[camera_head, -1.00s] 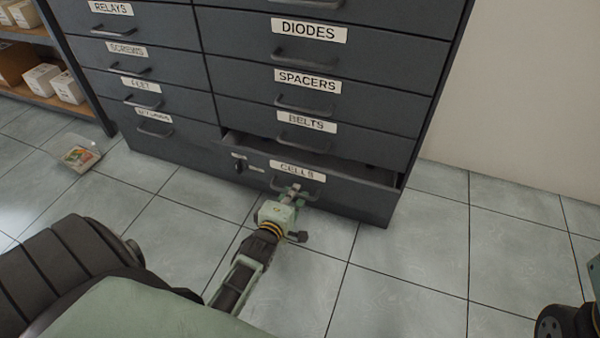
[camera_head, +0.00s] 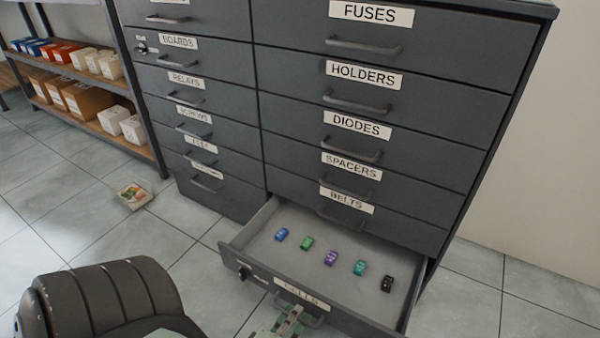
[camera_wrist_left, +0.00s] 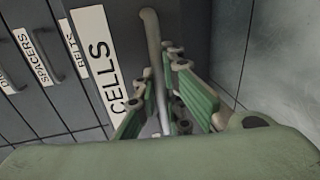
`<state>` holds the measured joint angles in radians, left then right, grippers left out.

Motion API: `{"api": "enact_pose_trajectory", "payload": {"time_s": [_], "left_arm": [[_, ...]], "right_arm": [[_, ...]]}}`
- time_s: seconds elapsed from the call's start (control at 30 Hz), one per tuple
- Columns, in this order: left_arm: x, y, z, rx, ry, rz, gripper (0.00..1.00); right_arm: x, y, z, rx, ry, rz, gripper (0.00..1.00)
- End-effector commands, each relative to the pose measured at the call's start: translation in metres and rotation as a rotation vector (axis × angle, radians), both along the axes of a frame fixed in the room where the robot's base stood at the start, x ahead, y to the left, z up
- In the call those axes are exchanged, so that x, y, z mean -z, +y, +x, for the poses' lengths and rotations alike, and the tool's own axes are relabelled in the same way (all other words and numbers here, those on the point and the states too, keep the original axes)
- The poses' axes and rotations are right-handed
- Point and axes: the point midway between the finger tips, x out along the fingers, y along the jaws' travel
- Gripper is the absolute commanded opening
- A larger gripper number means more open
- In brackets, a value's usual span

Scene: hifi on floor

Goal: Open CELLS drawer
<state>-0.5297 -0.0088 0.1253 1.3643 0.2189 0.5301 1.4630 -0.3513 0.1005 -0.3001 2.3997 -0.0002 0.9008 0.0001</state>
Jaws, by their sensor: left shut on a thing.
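The CELLS drawer (camera_head: 262,216) is the bottom drawer of the right column and stands pulled well out. Several small coloured cells lie in a row inside it, among them a blue one (camera_head: 281,235) and a black one (camera_head: 387,284). Its CELLS label (camera_head: 302,295) is partly hidden in the head view and reads clearly in the left wrist view (camera_wrist_left: 95,55). My left gripper (camera_head: 294,314) is at the drawer front, shut on the handle (camera_wrist_left: 152,38), a grey bar between its green fingers. My right gripper is not in view.
The dark cabinet (camera_head: 345,88) has several shut drawers above. A shelf with boxes (camera_head: 95,105) stands at the left. A small clear tray (camera_head: 135,196) lies on the tiled floor. Floor at the right (camera_head: 475,285) is free.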

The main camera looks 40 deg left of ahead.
Motion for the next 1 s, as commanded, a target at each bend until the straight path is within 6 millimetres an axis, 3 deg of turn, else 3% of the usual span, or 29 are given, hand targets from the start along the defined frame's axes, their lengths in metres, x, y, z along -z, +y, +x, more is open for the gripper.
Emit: {"api": "enact_pose_trajectory", "payload": {"time_s": [0.37,0.4,0.63,1.0], "left_arm": [[0.0002,-0.0004,-0.0021,0.001,0.000,0.001,0.00],[0.0002,-0.0004,-0.0020,0.001,0.000,0.001,0.09],[0.0001,-0.0005,-0.0019,0.001,0.000,0.001,0.28],[-0.0034,-0.0005,-0.0018,0.001,-0.001,0.000,0.28]], "right_arm": [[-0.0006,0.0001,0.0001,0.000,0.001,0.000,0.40],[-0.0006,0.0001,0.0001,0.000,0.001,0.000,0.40],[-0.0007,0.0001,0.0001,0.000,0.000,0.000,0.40],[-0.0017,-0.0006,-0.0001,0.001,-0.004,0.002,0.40]]}}
